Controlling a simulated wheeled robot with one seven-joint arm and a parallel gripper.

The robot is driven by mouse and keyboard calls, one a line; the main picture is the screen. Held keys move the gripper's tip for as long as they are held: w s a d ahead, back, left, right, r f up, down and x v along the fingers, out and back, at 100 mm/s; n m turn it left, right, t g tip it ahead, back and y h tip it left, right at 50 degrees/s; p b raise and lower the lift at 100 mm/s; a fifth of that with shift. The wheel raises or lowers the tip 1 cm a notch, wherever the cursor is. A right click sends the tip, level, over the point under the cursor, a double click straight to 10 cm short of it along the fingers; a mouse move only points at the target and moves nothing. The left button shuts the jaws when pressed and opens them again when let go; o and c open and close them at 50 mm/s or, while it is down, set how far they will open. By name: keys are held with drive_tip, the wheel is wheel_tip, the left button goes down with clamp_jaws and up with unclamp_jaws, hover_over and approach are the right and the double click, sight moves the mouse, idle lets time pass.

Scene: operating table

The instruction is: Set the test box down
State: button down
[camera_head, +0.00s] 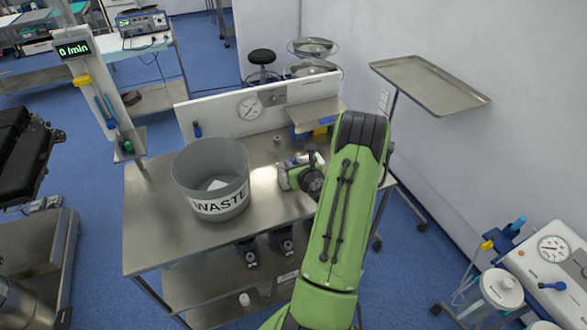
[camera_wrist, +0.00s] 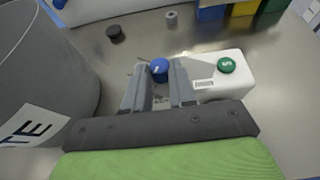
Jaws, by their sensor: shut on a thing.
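The test box (camera_wrist: 238,72) is a white box with a green button (camera_wrist: 227,65) and a blue knob (camera_wrist: 159,70) on top. In the wrist view my gripper (camera_wrist: 160,80) is shut on it, with the fingers on either side of the blue knob. Most of the box extends to the right of the fingers. In the head view my gripper (camera_head: 296,172) is over the right part of the steel table (camera_head: 150,235), and my arm hides much of the box. I cannot tell whether its underside touches the table top.
A grey waste bin (camera_head: 211,168) stands on the table left of my gripper. A dark round piece (camera_wrist: 115,33) and a small grey cylinder (camera_wrist: 172,18) stand behind the box. Coloured bins (camera_wrist: 240,8) and a white back panel (camera_head: 225,115) line the far edge. The table's front left is clear.

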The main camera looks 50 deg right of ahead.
drive_tip(key=c, duration=1.4)
unclamp_jaws()
drive_tip(key=shift+f, duration=0.15)
drive_tip(key=o, duration=0.5)
